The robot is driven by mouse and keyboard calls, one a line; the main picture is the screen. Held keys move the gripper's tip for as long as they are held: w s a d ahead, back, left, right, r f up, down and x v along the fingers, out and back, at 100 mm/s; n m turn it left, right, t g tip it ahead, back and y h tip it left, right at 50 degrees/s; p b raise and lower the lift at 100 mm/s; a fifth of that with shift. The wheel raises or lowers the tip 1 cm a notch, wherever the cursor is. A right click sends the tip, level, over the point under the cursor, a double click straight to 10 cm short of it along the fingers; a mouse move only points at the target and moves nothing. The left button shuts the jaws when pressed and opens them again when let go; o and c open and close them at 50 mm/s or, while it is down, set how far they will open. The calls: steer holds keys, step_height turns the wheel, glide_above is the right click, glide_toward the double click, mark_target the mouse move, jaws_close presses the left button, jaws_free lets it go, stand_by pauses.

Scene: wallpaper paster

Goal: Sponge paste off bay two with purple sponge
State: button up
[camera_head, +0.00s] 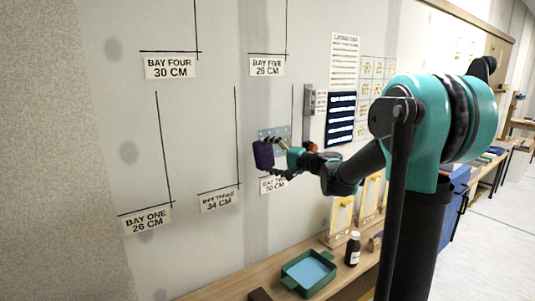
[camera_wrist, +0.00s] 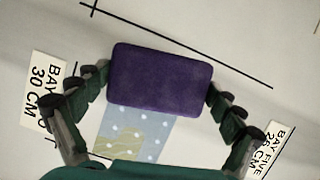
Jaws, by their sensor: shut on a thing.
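The purple sponge (camera_head: 263,154) is held in my gripper (camera_head: 275,158) up at the wall. In the wrist view, the purple sponge (camera_wrist: 160,79) lies between the two fingers, which press on its left and right ends. Beyond it is a light blue, white-dotted wallpaper piece (camera_wrist: 150,120) with a yellowish paste smear (camera_wrist: 122,142) on it. The sponge covers one end of this piece; I cannot tell whether it touches the wall. In the head view the blue piece (camera_head: 276,132) shows just above my gripper. A label (camera_head: 268,186) below is partly hidden by my gripper.
Labels for bay one (camera_head: 147,219), bay three (camera_head: 219,200), bay four (camera_head: 170,67) and bay five (camera_head: 267,66) are on the wall. Below, a wooden bench (camera_head: 235,288) holds a green tray (camera_head: 290,283) with a blue inside and a dark bottle (camera_head: 353,249).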

steer(key=shift+m+y, duration=0.3)
steer(key=shift+m, duration=0.5)
steer(key=shift+w+a+f, duration=0.55)
steer(key=shift+w+a, duration=0.05)
steer(key=shift+w, duration=0.25)
steer(key=shift+w+a+f, duration=0.5)
steer(key=shift+w+a, duration=0.1)
steer(key=shift+w, duration=0.2)
steer(key=shift+w+a, duration=0.75)
steer(key=shift+w, duration=0.25)
stand_by(0.6)
steer(key=shift+d, duration=0.1)
steer(key=shift+w+d, duration=0.5)
steer(key=shift+d, duration=0.25)
steer(key=w+d, duration=1)
steer(key=d, duration=0.3)
steer(key=shift+d, duration=0.4)
stand_by(1.1)
steer(key=shift+w, duration=0.15)
